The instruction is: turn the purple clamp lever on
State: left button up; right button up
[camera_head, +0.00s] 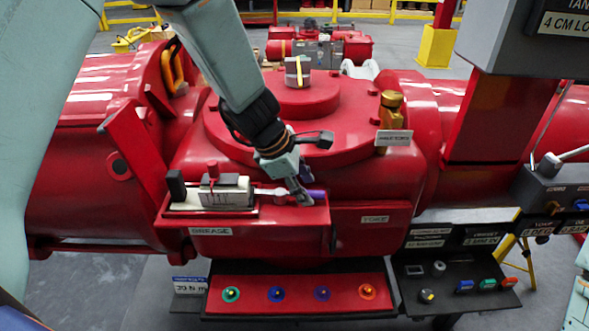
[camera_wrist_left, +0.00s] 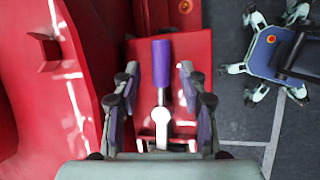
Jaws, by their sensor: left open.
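The purple clamp lever (camera_head: 316,194) sticks out to the right from the pale toggle clamp (camera_head: 222,192) on a red ledge. In the left wrist view the purple handle (camera_wrist_left: 161,62) with its pale shank (camera_wrist_left: 161,122) points up the picture. My left gripper (camera_head: 302,196) is at the lever, coming from above. In the left wrist view its open fingers (camera_wrist_left: 159,78) stand on either side of the handle, with a gap at each side. The fingers partly hide the lever in the head view. My right gripper does not show.
A red panel (camera_head: 350,291) with several coloured knobs lies below the ledge. A dark panel (camera_head: 470,268) with buttons stands to its right. A red slanted plate (camera_head: 137,150) rises left of the clamp. A gold fitting (camera_head: 391,108) stands behind on the red housing.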

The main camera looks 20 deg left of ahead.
pick_arm(q)
jog(key=v, duration=1)
jog(key=shift+s+r, duration=0.15)
jog(key=shift+r, duration=0.15)
jog(key=shift+a, duration=0.15)
